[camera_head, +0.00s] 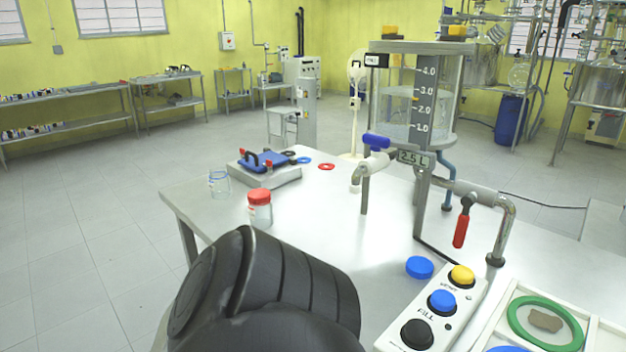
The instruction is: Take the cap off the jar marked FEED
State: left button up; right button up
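A clear jar (260,215) with a red cap (260,196) on it stands upright near the left edge of the steel table (330,225). Its label is too small to read, so I cannot tell if it is the one marked FEED. A second clear jar (219,185) stands behind it to the left, with no cap on it that I can see. A loose blue cap (419,267) lies on the table by the button box. A black link of my arm fills the bottom middle and hides the table's near part. Neither gripper is in view.
A scale-like device (265,173) with a blue tool rack stands behind the jars. A glass tank (412,100) with taps and a red-handled valve (463,222) rises at the right. A button box (432,308) and a tray with a green ring (545,322) lie at bottom right.

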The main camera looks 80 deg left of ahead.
aim_at(417, 267)
jog(key=u, duration=3.15)
